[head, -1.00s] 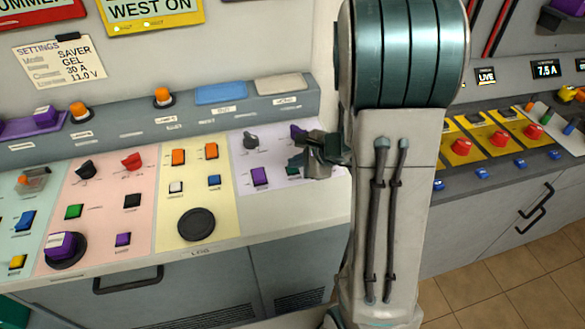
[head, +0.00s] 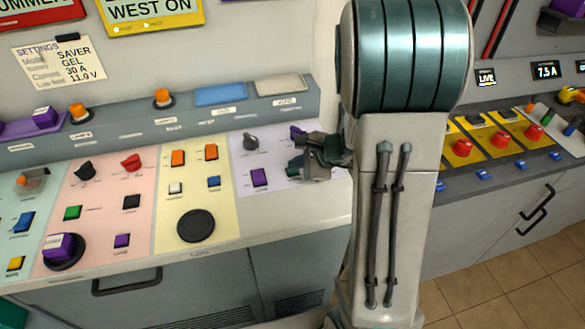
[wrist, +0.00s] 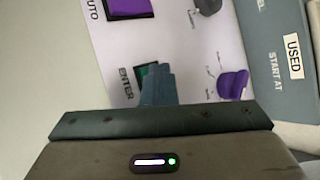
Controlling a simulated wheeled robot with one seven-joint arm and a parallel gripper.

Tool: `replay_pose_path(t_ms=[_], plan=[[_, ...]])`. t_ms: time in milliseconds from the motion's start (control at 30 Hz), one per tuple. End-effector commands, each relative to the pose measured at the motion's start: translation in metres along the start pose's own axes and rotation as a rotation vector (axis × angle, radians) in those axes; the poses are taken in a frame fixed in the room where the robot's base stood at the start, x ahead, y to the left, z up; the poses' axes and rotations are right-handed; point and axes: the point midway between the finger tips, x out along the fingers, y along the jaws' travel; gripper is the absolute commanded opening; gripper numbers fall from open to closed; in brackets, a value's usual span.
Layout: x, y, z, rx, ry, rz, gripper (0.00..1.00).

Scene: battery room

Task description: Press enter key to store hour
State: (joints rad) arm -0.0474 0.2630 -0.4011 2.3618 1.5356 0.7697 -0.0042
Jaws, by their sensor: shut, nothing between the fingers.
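The enter key is a green key (wrist: 149,71) beside the printed word ENTER on the pale lilac panel section (wrist: 180,45) in the wrist view. My gripper (wrist: 157,78) is shut and empty, its blue-grey fingertips over part of that key. I cannot tell whether the tips touch it. In the head view my gripper (head: 296,164) is low over the right end of the lilac section, and the key is hidden behind it or too small to make out.
A purple key (head: 259,177), marked AUTO in the wrist view, lies left of my gripper. A dark knob (head: 250,142) and a purple knob (head: 297,131) sit behind. A raised grey ledge (head: 230,108) runs along the back. Red buttons (head: 501,139) line the right console.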

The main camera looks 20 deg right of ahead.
Motion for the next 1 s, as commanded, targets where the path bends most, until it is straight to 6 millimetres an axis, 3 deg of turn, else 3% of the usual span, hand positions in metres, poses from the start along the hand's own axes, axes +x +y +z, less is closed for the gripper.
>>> replay_pose_path(t_ms=[667,1000], plan=[[-0.013,-0.010,0.009,-0.001,0.000,-0.001,0.00],[-0.037,-0.027,0.026,-0.001,0.000,-0.001,0.00]])
